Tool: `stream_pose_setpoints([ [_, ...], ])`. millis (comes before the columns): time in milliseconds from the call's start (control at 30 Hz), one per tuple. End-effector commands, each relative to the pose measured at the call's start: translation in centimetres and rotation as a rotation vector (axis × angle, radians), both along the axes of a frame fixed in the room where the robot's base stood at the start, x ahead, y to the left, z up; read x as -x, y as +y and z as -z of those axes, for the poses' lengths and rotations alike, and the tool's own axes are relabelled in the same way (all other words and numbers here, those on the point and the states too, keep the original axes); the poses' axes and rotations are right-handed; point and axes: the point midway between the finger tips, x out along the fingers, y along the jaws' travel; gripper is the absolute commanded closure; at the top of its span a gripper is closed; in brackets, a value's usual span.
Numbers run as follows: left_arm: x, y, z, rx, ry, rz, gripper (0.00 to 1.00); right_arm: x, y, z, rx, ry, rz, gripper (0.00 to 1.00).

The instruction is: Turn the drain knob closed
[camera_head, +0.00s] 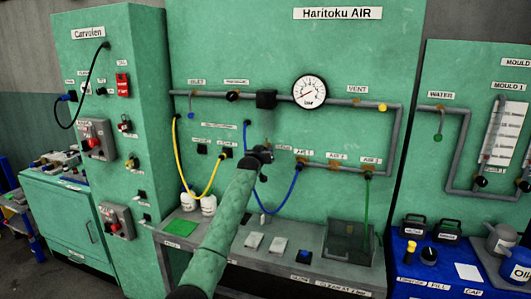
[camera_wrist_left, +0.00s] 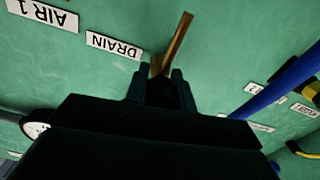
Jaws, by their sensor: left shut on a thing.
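The drain knob (camera_wrist_left: 176,42) shows in the left wrist view as a thin brass-coloured handle beside the white DRAIN label (camera_wrist_left: 114,45) on the green panel. My left gripper (camera_wrist_left: 161,78) is shut on it, with the handle running up and to the right from between the dark fingers. The base of the knob is hidden by the gripper. In the head view my left gripper (camera_head: 262,153) is at the middle of the panel, and it covers the knob there. My right gripper is in neither view.
A blue hose (camera_head: 293,190) hangs just right of my left gripper, and a yellow hose (camera_head: 180,160) hangs to the left. Grey pipes (camera_head: 320,163) run along the panel below a round gauge (camera_head: 309,92). A grey bench (camera_head: 265,265) stands below.

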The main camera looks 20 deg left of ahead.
Motion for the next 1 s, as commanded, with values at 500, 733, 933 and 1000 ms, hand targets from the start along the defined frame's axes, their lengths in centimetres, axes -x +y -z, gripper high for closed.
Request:
stream_pose_setpoints([
  [500,0.0,-0.1,0.1,0.471,0.017,0.001,0.98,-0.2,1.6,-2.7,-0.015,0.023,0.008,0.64],
  [733,0.0,-0.1,0.1,0.691,0.026,0.000,0.98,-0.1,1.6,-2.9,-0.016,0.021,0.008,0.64],
  [933,0.0,-0.1,0.1,0.879,0.032,-0.001,0.98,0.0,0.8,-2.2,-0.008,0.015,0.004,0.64],
  [1000,0.0,-0.1,0.1,0.946,0.034,-0.001,0.98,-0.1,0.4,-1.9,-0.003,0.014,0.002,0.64],
])
